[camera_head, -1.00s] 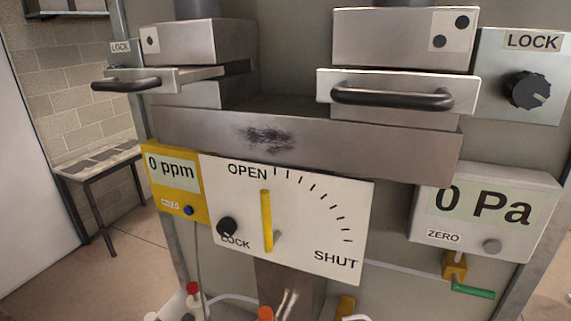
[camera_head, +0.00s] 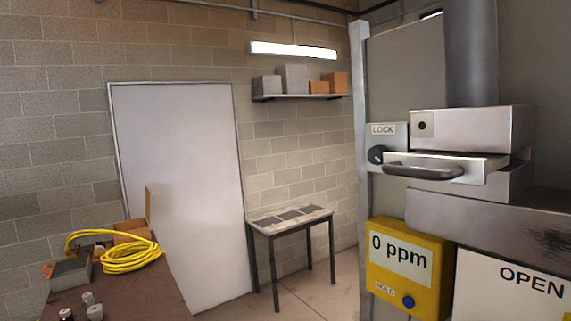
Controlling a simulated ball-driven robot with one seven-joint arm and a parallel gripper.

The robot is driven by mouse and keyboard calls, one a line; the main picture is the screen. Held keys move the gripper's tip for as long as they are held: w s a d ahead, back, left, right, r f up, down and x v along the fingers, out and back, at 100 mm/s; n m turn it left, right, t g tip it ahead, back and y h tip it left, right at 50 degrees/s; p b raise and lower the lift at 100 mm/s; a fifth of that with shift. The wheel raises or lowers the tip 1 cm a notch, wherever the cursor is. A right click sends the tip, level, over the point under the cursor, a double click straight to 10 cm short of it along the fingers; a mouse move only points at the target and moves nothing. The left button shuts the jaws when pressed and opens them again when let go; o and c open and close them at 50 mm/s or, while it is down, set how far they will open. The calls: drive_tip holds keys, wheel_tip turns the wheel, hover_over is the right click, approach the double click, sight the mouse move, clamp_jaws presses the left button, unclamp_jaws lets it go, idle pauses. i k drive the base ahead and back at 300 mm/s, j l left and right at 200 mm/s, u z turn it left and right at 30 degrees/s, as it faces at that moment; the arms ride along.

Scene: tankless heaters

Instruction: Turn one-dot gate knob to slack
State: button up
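The one-dot gate (camera_head: 470,130) is a steel box with a single black dot on a pale label, at the right of the view. Its drawer-like plate with a dark bar handle (camera_head: 422,172) sticks out to the left. Beside it, on the left, is a grey box marked LOCK (camera_head: 382,130) with a black knob (camera_head: 376,155). I cannot read the knob's pointer, and no slack marking shows. My gripper is not in view.
A yellow 0 ppm meter (camera_head: 408,262) hangs below the gate, beside a white OPEN panel (camera_head: 515,290). A small table (camera_head: 290,222) stands against the brick wall. A bench (camera_head: 150,290) with coiled yellow cable (camera_head: 132,256) is at lower left. Floor shows between.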

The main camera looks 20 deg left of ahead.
sight(375, 155)
drive_tip(key=i+j, duration=0.3)
drive_tip(key=i, duration=0.15)
drive_tip(key=i+j, duration=0.3)
drive_tip(key=i, duration=0.15)
drive_tip(key=i+l, duration=0.25)
drive_tip(key=i, duration=0.25)
